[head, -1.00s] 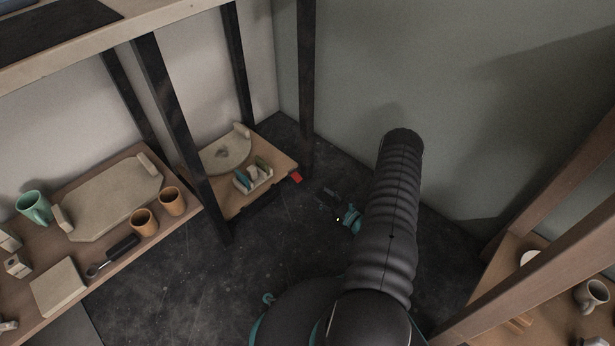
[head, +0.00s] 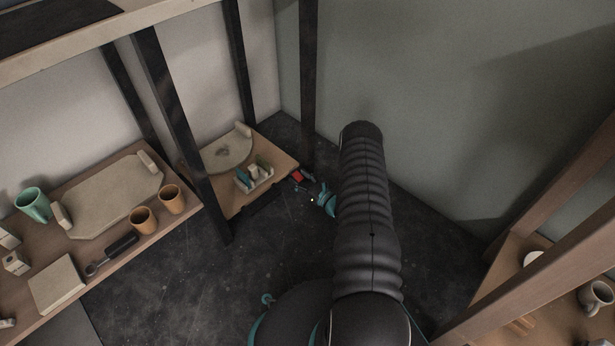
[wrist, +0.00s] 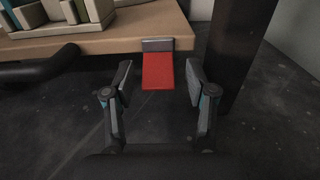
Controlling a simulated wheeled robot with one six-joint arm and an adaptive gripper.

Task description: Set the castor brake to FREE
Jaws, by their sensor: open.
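The castor brake is a red tab (wrist: 158,72) on a grey metal mount (wrist: 157,45) at the edge of a low wooden board. In the wrist view the tab hangs down from the mount, between and beyond my open fingertips. My gripper (wrist: 157,84) is open, one finger on each side of the tab, with gaps visible on both sides. In the head view the red tab (head: 297,176) shows at the board's right corner, with my gripper (head: 304,181) close beside it. I can see no FREE marking.
The low board (head: 283,160) carries a rack (head: 262,183) of small coloured pieces. A dark upright post (wrist: 236,55) stands close right of my gripper. A dark bar (wrist: 40,69) runs under the board's front edge. Dark floor (head: 190,270) is open in front.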

